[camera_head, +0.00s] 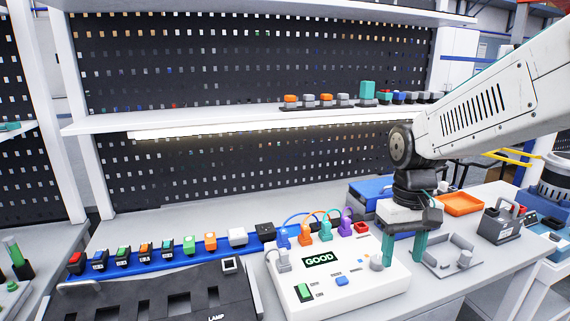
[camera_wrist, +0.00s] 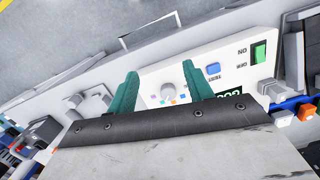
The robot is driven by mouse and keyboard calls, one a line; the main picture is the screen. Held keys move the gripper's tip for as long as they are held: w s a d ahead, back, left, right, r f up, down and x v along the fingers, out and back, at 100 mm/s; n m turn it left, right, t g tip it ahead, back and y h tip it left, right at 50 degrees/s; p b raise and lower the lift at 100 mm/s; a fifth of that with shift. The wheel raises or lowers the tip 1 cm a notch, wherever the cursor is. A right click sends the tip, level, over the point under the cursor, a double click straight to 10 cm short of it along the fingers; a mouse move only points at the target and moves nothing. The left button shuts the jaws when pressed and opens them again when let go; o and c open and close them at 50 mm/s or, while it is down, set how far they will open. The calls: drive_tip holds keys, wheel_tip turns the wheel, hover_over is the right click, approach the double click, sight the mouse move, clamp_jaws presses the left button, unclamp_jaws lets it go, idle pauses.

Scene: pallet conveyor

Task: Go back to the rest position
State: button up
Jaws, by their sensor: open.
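My gripper (camera_head: 404,250) points down at the right end of the white test box, its two teal fingers apart with nothing between them that I can see in the head view. In the wrist view my gripper (camera_wrist: 162,78) also has its fingers spread, with a grey round knob (camera_wrist: 168,92) of the box showing between them. The white test box (camera_head: 350,297) stands on the bench, and its display (camera_head: 320,259) reads GOOD. It has a green switch (camera_head: 303,292) and a blue button (camera_head: 342,281). Whether the fingers touch the box is unclear.
Coloured plugs and cables (camera_head: 325,230) rise behind the box. A blue rail (camera_head: 128,268) with several small modules runs left, behind a black lamp fixture (camera_head: 150,297). A grey fixture (camera_head: 452,263), an orange tray (camera_head: 462,204) and a dark grey block (camera_head: 501,226) lie right. A shelf (camera_head: 200,121) hangs above.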

drive_tip(key=s+d+r+t, duration=0.1)
drive_tip(key=s+r, duration=0.1)
drive_tip(key=s, duration=0.7)
drive_tip(key=s+d+r+m+t, duration=0.1)
drive_tip(key=s+r, duration=0.1)
drive_tip(key=s, duration=0.7)
drive_tip(key=shift+s+r+t, duration=0.2)
drive_tip(key=shift+s+t, duration=0.1)
drive_tip(key=shift+s, duration=0.05)
idle(2.0)
